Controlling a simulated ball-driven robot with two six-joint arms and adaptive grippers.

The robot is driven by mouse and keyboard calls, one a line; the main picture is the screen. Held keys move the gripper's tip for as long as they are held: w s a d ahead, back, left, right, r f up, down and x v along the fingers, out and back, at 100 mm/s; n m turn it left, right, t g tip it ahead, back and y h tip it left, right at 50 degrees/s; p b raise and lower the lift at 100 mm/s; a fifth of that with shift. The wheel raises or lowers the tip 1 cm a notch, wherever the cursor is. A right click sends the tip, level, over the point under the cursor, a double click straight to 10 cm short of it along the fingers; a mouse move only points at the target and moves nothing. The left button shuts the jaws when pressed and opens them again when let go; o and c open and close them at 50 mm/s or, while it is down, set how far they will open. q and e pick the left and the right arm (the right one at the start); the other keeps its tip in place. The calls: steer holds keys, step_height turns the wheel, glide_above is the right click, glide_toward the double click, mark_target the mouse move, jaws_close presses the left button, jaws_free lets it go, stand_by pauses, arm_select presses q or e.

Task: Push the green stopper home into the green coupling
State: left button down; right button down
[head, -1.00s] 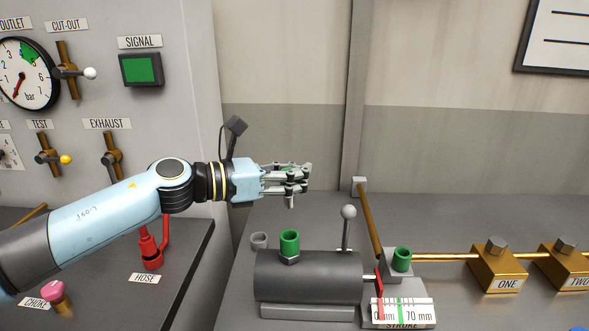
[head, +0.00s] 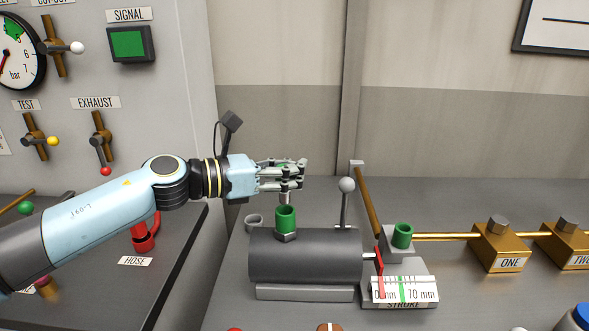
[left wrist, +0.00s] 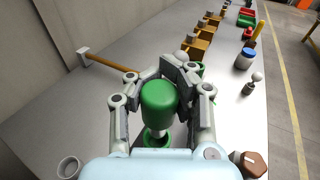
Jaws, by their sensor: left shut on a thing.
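My left gripper (head: 284,176) is shut on the green stopper (left wrist: 158,97), a rounded green plug that fills the space between the fingers in the left wrist view. In the head view the fingers mostly hide it, and its pale lower tip points down. The green coupling (head: 286,220) is an open green tube standing upright on top of the grey cylinder (head: 305,257). The stopper is above the coupling, its tip close to the rim; I cannot tell whether it has entered. In the left wrist view the coupling's rim (left wrist: 153,139) shows just below the stopper. My right gripper is not in view.
A lever with a grey ball (head: 346,185) stands right of the coupling. A grey ring (head: 253,222) lies to its left. A second green tube (head: 402,236) stands by the brass rod, with brass blocks (head: 499,246) farther right. A control panel (head: 180,90) rises at left.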

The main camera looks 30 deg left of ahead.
mark_target(280, 194)
arm_select(q)
steer(key=shift+f, duration=0.25)
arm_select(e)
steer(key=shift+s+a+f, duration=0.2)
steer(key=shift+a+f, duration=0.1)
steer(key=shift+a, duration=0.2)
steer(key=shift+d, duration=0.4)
arm_select(q)
steer(key=shift+b, duration=0.3)
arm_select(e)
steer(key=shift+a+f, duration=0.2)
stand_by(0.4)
arm_select(q)
steer(key=shift+f, duration=0.2)
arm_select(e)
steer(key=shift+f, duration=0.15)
arm_select(q)
steer(key=shift+f+b, duration=0.35)
steer(key=shift+b, duration=0.15)
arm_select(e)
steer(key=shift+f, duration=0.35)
